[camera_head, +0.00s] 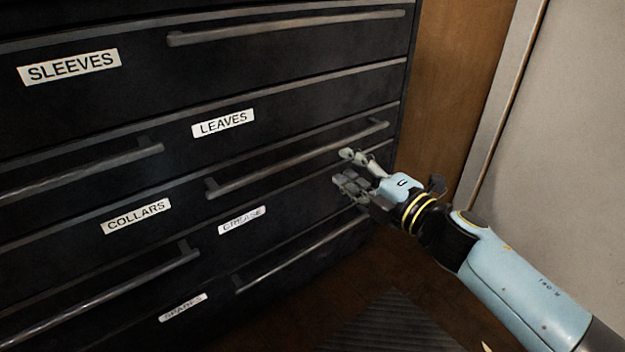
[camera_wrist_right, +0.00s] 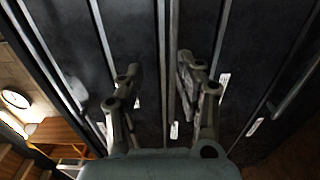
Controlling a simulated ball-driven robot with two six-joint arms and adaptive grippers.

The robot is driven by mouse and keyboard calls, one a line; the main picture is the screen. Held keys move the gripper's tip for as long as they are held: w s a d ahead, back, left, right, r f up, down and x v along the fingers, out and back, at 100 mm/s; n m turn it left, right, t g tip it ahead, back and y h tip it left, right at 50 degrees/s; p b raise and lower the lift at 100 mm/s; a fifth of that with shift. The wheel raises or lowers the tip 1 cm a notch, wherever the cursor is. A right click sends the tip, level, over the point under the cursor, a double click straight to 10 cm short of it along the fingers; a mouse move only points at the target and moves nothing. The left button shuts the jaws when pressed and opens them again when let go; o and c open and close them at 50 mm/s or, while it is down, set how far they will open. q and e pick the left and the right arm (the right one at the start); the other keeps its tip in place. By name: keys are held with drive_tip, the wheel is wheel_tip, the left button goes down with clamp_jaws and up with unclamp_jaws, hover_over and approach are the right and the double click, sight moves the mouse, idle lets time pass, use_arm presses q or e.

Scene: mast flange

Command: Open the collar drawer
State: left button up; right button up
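The collar drawer is the black front with the white COLLARS label (camera_head: 137,215). Its long dark bar handle (camera_head: 285,163) runs to the right of the label, in the same row. The drawer looks closed, flush with its neighbours. My right gripper (camera_head: 345,168) is in front of the cabinet, just below the right part of this handle in the head view. In the right wrist view my right gripper (camera_wrist_right: 158,85) has its two fingers spread, with a bar between them in the picture; I cannot tell whether they touch it. My left gripper is not in view.
Other closed drawers carry SLEEVES (camera_head: 70,67), LEAVES (camera_head: 223,123), GREASE (camera_head: 242,220) and SPARES (camera_head: 183,307) labels, with protruding bar handles. A brown wood panel (camera_head: 455,80) and pale wall (camera_head: 570,130) stand right. A ribbed dark mat (camera_head: 390,325) lies on the floor.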

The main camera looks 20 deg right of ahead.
sight(316, 154)
drive_tip(key=w+a, duration=0.1)
drive_tip(key=w, duration=0.2)
drive_tip(key=w+a+f+b, duration=0.1)
drive_tip(key=w, duration=0.2)
drive_tip(key=w+a+f+b, duration=0.1)
drive_tip(key=w, duration=0.2)
drive_tip(key=shift+w+f, duration=0.15)
drive_tip(key=shift+f, duration=0.05)
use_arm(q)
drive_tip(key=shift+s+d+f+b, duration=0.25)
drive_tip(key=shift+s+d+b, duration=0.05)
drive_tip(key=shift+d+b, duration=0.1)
use_arm(e)
drive_tip(key=shift+x, duration=0.8)
drive_tip(key=shift+r, duration=0.1)
clamp_jaws()
